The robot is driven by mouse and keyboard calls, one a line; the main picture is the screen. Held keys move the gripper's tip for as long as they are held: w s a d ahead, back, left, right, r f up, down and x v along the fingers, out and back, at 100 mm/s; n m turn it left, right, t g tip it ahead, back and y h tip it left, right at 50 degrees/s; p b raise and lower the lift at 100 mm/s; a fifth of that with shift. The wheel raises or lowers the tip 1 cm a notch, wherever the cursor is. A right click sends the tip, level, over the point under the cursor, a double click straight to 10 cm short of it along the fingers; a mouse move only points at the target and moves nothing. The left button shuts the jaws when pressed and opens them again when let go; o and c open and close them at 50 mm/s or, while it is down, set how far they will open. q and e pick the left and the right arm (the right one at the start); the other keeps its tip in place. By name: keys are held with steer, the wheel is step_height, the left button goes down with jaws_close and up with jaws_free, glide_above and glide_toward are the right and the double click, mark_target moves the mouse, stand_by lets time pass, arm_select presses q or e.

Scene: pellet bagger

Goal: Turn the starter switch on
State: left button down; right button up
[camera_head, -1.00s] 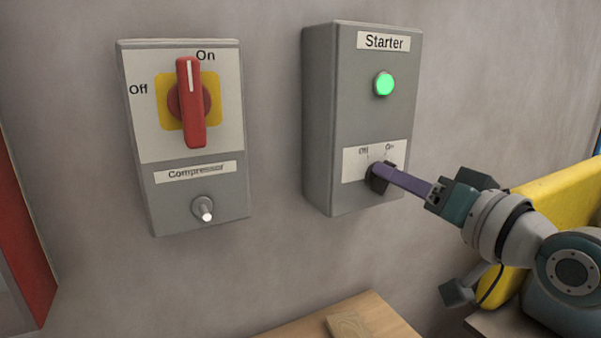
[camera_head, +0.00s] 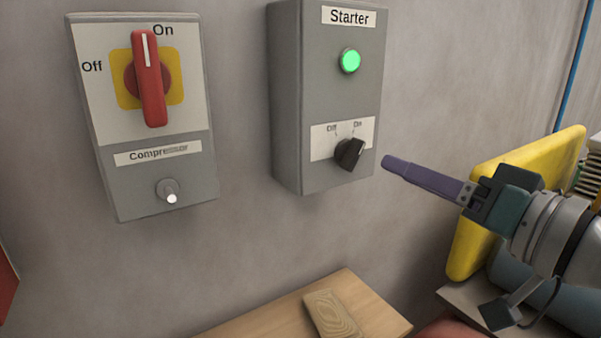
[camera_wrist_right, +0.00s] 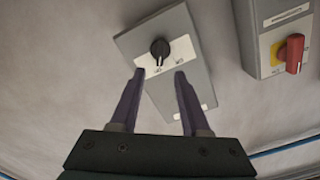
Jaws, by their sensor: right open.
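The starter box (camera_head: 325,105) is grey and fixed to the wall, with a lit green lamp (camera_head: 350,60) near its top. Its black starter switch (camera_head: 350,153) is a knob below the lamp, and its pointer leans toward the On mark. My right gripper (camera_head: 388,163) is apart from the knob, to its right. In the right wrist view, the purple fingers of the gripper (camera_wrist_right: 160,80) are spread and empty. The knob (camera_wrist_right: 160,48) shows there beyond the fingertips. My left gripper is not in view.
The compressor box (camera_head: 140,165) hangs left of the starter box, its red handle (camera_head: 149,80) at On. A wooden surface (camera_head: 280,318) with a wooden block (camera_head: 333,313) is below. A yellow object (camera_head: 475,240) stands behind my right arm.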

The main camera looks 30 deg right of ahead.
steer(key=shift+s+d, duration=0.1)
steer(key=shift+s, duration=0.85)
steer(key=s+a+f+n+g+y, duration=0.1)
steer(key=s+a+f+n+g, duration=0.45)
steer(key=a+f+g, duration=0.4)
steer(key=s+a+f+n+g+h, duration=0.2)
steer(key=s+f+g, duration=0.3)
steer(key=s, duration=0.6)
step_height(320, 180, up, 35)
steer(key=p, duration=3.5)
steer(key=shift+s+d, duration=0.15)
steer(key=shift+s, duration=0.15)
